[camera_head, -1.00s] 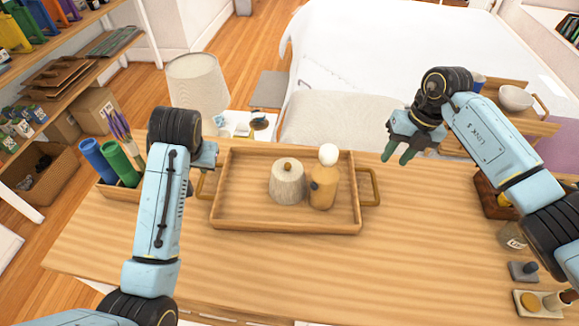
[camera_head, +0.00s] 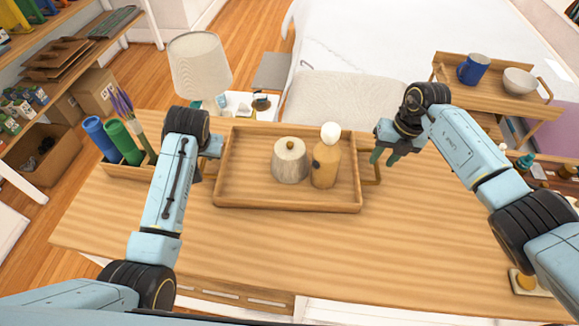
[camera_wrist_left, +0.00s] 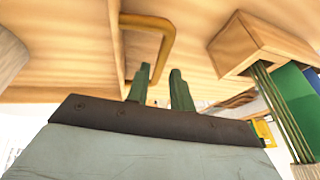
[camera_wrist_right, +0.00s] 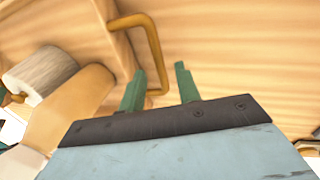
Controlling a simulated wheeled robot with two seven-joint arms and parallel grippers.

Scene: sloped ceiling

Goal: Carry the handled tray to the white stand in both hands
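The wooden handled tray (camera_head: 290,203) lies on the wooden table, carrying a pale lidded jar (camera_head: 290,163) and a tan bottle with a white ball top (camera_head: 326,168). Its right handle (camera_wrist_right: 155,50) shows in the right wrist view, its left handle (camera_wrist_left: 168,40) in the left wrist view. My right gripper (camera_head: 383,156) is open at the right handle; the bar's near end appears between its fingertips (camera_wrist_right: 160,70). My left gripper (camera_wrist_left: 160,70) is open at the left handle, with the bar's end between the fingertips; the head view mostly hides its fingers. I cannot clearly identify the white stand.
A holder (camera_head: 133,176) with blue and green cylinders stands left of my left arm. A lamp (camera_head: 199,65) and a small white surface (camera_head: 238,103) are behind the table. A wooden side table (camera_head: 510,102) with a blue mug and white bowl is at back right. The front tabletop is clear.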

